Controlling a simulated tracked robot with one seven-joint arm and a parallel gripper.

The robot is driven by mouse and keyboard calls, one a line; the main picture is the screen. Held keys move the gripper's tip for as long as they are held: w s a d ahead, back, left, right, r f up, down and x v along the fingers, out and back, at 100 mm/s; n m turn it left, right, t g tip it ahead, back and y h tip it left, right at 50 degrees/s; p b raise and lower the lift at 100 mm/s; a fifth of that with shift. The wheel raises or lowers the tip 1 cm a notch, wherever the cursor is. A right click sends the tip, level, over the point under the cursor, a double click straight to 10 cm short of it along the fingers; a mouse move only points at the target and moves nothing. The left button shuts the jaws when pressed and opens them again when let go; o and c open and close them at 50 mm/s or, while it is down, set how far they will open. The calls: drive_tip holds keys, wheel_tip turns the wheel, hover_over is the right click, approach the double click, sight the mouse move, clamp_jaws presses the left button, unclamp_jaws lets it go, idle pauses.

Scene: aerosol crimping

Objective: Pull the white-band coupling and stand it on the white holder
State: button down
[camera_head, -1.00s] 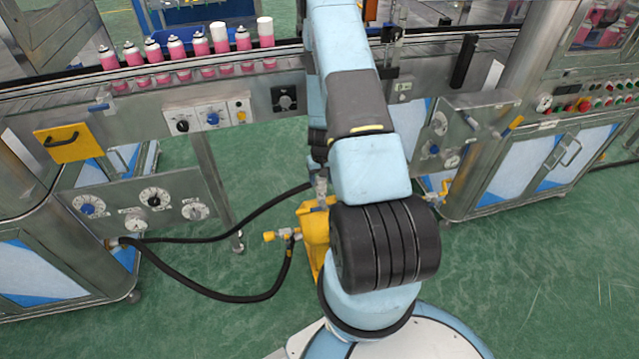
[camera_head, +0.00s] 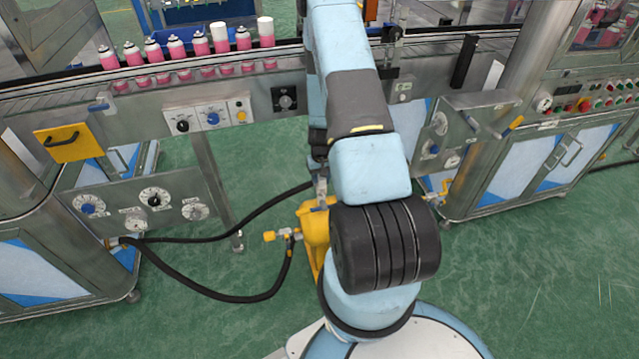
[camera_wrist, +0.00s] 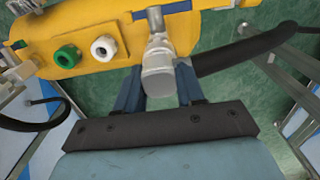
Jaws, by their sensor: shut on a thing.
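In the wrist view a grey metal coupling (camera_wrist: 158,78) stands between the two blue fingers of my gripper (camera_wrist: 159,70), which is shut on it. The coupling's upper end meets a metal fitting at the yellow body (camera_wrist: 205,28); whether they are still joined I cannot tell. No white band is clearly visible on it. The white holder (camera_wrist: 104,47) is a white ring on the yellow body, left of my gripper, with a dark opening and nothing standing on it. In the head view my arm hides most of the gripper and coupling; the yellow body (camera_head: 313,232) shows beside the arm.
A green ring holder (camera_wrist: 66,58) sits left of the white one. A black hose (camera_wrist: 240,52) runs right from near the coupling. In the head view, hoses (camera_head: 210,292) loop to the left cabinet. Pink cans (camera_head: 175,48) line the conveyor behind. Green floor lies open at right.

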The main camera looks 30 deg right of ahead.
drive_tip(key=shift+r, duration=2.7)
drive_tip(key=shift+r, duration=0.2)
